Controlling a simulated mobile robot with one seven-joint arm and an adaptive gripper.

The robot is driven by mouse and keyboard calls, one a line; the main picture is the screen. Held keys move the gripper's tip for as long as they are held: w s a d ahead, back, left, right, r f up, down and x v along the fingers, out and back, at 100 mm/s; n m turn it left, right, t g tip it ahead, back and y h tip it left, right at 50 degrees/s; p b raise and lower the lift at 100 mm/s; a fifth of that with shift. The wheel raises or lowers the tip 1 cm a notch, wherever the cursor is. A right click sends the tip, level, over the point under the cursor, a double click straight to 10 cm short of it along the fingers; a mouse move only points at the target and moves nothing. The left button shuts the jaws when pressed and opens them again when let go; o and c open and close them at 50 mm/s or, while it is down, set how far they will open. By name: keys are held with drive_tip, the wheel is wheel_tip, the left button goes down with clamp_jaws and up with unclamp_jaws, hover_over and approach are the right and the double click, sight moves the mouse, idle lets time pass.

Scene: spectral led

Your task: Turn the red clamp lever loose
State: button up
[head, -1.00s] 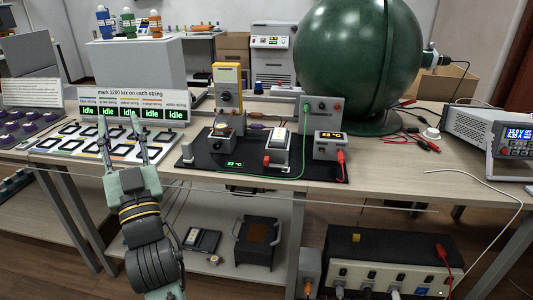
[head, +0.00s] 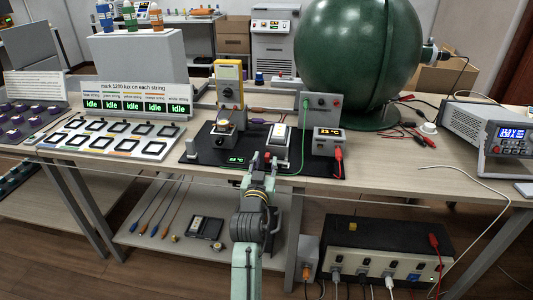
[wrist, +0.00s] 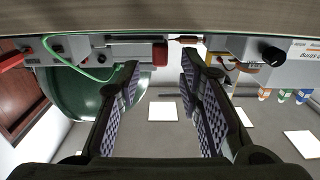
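The red clamp lever (head: 267,156) sits at the front left of a small white-topped fixture (head: 281,146) on the black mat. In the head view it is partly covered by my gripper (head: 259,162), which reaches up to it from the front edge of the table. In the wrist view a red block (wrist: 160,55), seemingly the lever, shows beyond and between the fingertips at the end of a grey body. My gripper (wrist: 160,68) is open, its two padded fingers apart with nothing between them. Whether a finger touches the lever I cannot tell.
A yellow meter (head: 229,82) stands behind, left of the fixture. A display box (head: 327,141) with a red lead and a green cable (head: 305,125) lie close on the right. The large green sphere (head: 345,50) stands behind.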

sight(267, 157)
drive_tip(key=shift+w+d+p, duration=0.2)
drive_tip(key=shift+w+p, duration=0.1)
drive_tip(key=shift+w, duration=1.2)
drive_tip(key=shift+c, duration=0.2)
clamp_jaws()
